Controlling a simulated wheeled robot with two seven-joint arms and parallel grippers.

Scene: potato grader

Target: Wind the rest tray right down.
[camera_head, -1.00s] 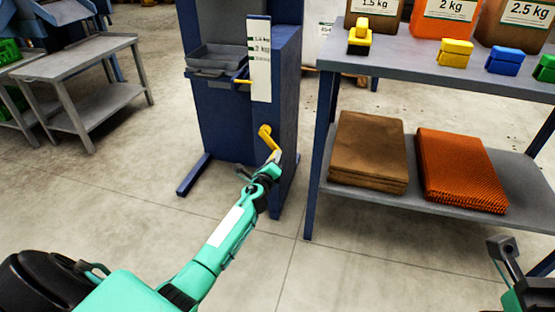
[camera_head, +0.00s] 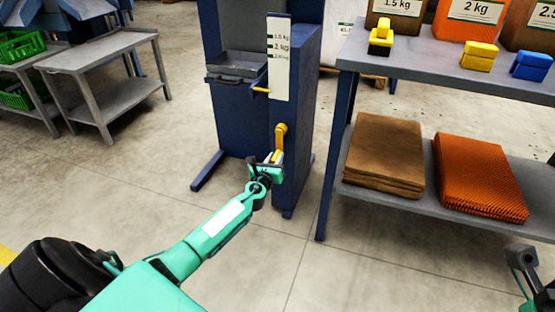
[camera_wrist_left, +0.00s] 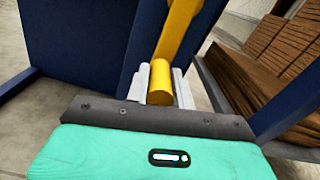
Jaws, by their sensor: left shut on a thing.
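The rest tray (camera_head: 238,66) is a shallow grey tray on the front of a dark blue machine column (camera_head: 300,110). A yellow pointer (camera_head: 261,90) sticks out beside it, below the weight marks on the white scale (camera_head: 280,62). A yellow crank (camera_head: 281,136) on the column has its arm hanging down. My left gripper (camera_head: 271,162) is shut on the crank's grip, which shows as a yellow cylinder (camera_wrist_left: 160,88) between the fingers in the left wrist view. My right gripper (camera_head: 521,258) is partly in view at the lower right; its jaw state is unclear.
A grey table (camera_head: 105,65) stands at left. The floor in front is clear.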

